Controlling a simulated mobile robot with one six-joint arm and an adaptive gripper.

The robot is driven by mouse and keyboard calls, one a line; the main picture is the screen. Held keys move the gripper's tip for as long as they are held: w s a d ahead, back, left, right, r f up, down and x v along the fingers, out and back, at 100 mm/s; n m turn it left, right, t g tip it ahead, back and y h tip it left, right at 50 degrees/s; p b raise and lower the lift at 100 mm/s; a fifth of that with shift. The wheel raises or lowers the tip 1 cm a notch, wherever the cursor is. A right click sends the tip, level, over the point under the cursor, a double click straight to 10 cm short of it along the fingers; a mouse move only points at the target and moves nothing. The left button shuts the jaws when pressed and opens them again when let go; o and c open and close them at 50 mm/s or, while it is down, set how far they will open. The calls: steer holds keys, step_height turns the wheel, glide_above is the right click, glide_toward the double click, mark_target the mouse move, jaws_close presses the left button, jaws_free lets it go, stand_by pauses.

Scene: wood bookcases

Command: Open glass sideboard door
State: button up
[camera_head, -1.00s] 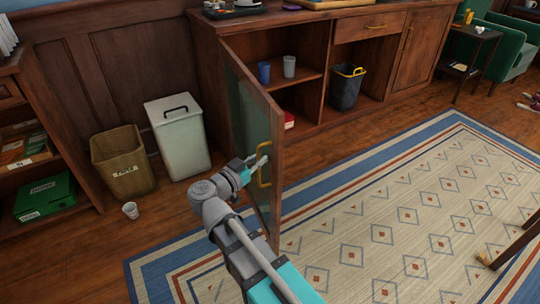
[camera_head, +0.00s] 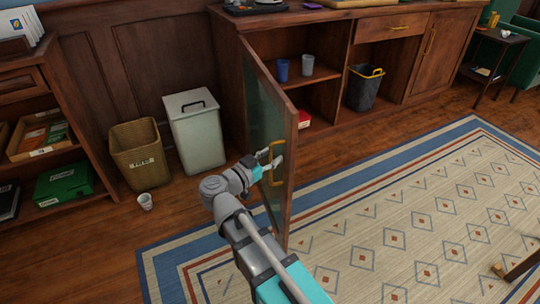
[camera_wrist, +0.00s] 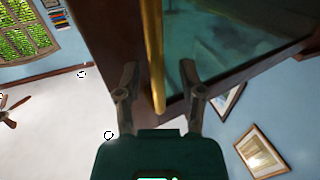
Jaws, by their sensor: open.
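The glass door (camera_head: 266,125) of the wooden sideboard (camera_head: 330,40) stands swung wide open, its glass pane facing left in the head view. Its yellow handle (camera_head: 277,163) is on the glass side near the free edge. My gripper (camera_head: 272,162) is at this handle. In the wrist view the brass-coloured handle bar (camera_wrist: 154,60) runs between the two fingers of my gripper (camera_wrist: 158,82), which are spread apart. The door's glass (camera_wrist: 215,40) shows behind them. Behind the door, the open compartment holds a blue cup (camera_head: 282,70) and a grey cup (camera_head: 308,66).
A white lidded bin (camera_head: 195,130) and a brown wastebasket (camera_head: 140,155) stand left of the door, with a small cup (camera_head: 145,201) on the floor. A bookcase (camera_head: 50,80) is at far left. The patterned rug (camera_head: 400,230) to the right is mostly clear.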

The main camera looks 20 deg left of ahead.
steer(key=shift+s, duration=0.1)
steer(key=shift+s, duration=0.1)
steer(key=v, duration=1.1)
steer(key=shift+s+a, duration=0.15)
steer(key=shift+s, duration=0.15)
stand_by(0.6)
